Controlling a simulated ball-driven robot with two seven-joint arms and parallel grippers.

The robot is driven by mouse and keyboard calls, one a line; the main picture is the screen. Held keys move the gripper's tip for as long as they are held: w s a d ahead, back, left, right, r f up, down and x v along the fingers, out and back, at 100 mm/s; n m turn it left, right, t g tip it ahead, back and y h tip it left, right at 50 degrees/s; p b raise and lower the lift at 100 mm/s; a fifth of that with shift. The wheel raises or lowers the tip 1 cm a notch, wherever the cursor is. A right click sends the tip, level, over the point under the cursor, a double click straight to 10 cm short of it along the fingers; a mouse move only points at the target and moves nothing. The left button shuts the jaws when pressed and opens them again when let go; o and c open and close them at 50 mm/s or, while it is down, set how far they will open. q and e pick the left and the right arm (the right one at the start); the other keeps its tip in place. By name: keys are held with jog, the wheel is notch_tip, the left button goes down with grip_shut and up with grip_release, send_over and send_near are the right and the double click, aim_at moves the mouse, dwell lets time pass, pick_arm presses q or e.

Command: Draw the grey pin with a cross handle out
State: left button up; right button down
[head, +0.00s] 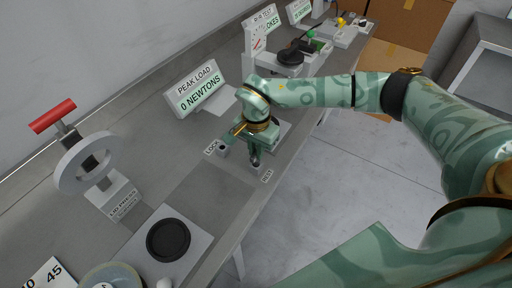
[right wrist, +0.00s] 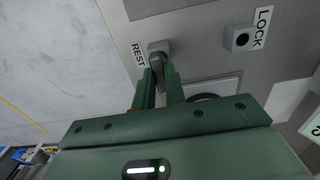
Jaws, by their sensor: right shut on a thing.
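The grey pin (right wrist: 157,62) shows in the right wrist view as a dark shaft between my right gripper's fingers, at the small grey block marked REST (right wrist: 158,46). The fingers hide its cross handle, and I cannot tell how deep the pin sits in the block. My right gripper (right wrist: 163,76) is shut on the pin. In the head view my right gripper (head: 253,156) is just above the REST block (head: 256,169). The block marked LOCK (right wrist: 239,39) stands beside it with a dark, empty-looking hole. My left gripper is not in view.
A press with a red handle (head: 53,116) and grey wheel (head: 85,164) stands at the left. A black round pad (head: 168,240) lies in front. A PEAK LOAD display (head: 195,90) is behind the blocks. More devices stand farther along the bench.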

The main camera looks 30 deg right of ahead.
jog(key=shift+f+b, duration=0.55)
jog(key=shift+f, duration=0.65)
jog(key=c, duration=1.4)
grip_release()
jog(key=shift+o, duration=0.2)
notch_tip(320, 180, up, 16)
jog(key=p, duration=0.2)
jog(key=shift+r, duration=0.15)
